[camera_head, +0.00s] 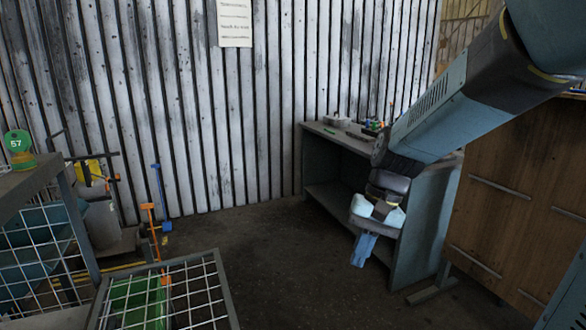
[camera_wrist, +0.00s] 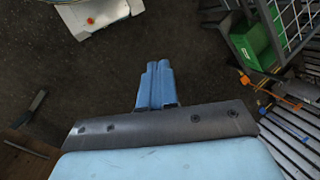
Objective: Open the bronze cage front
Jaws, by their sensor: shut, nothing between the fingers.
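A wire-mesh panel in a grey frame (camera_head: 222,292) stands at the lower left of the head view, cut off by the bottom edge. Another mesh side (camera_head: 42,262) is left of it, under a grey top. Neither looks clearly bronze, and I cannot tell whether the panel is a cage front or whether it is open. Mesh in a grey frame also shows at the upper right of the wrist view (camera_wrist: 288,22). My gripper (camera_head: 362,264) is shut and empty, pointing down over open floor, well right of the mesh. Its closed fingers show in the wrist view (camera_wrist: 157,66).
A green bin (camera_wrist: 254,42) sits by the mesh. A grey workbench (camera_head: 345,140) is behind my arm, and a wooden panel (camera_head: 520,190) is at right. The middle floor is clear.

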